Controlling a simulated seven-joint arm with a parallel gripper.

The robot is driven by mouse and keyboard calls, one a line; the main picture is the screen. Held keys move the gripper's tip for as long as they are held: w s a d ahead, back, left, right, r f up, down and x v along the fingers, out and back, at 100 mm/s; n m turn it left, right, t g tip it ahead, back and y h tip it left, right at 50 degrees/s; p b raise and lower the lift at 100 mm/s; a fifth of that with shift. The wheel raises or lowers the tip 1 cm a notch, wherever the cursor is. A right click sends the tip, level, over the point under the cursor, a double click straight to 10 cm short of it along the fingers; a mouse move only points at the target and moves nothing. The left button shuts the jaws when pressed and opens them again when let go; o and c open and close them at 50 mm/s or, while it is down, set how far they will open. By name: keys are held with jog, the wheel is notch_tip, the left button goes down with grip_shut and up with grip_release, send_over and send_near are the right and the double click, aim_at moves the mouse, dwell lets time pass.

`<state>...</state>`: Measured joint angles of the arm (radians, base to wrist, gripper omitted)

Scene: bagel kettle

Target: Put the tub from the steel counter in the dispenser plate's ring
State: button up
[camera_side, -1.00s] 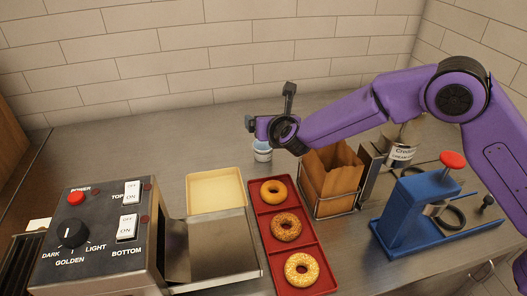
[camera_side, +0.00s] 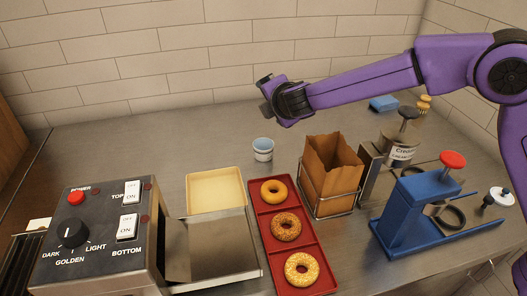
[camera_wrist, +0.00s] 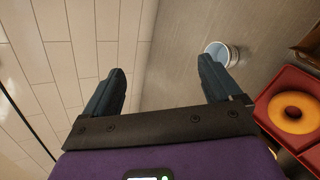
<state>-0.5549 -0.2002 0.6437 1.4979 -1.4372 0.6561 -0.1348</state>
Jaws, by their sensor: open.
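The tub (camera_side: 263,150) is a small white cup with a blue top and a dark band. It stands upright on the steel counter (camera_side: 130,150) behind the red tray. In the wrist view the tub (camera_wrist: 222,55) is beyond my right finger and to its right, not between the fingers. My gripper (camera_side: 268,98) is above and behind the tub, apart from it. In the wrist view my gripper (camera_wrist: 158,85) is open and empty. The blue dispenser (camera_side: 415,210) with a red knob stands at the right; its plate carries a dark ring (camera_side: 449,216).
A red tray (camera_side: 306,253) holds three bagels. A cream tray (camera_side: 215,190) and a toaster (camera_side: 100,240) lie to the left. A paper-bag rack (camera_side: 331,172) and a labelled canister (camera_side: 398,152) stand between the tub and dispenser. The tiled wall (camera_side: 180,60) is close behind my gripper.

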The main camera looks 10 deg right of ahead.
jog(key=s+m, duration=0.1)
jog(key=m, duration=0.5)
jog(key=m+g, duration=0.3)
jog(key=m, duration=1.3)
send_near(262, 147)
jog(key=x, duration=0.6)
jog(key=shift+w+f, duration=0.2)
jog(key=shift+w, duration=0.05)
jog(key=c, duration=1.2)
jog(key=shift+o, duration=0.2)
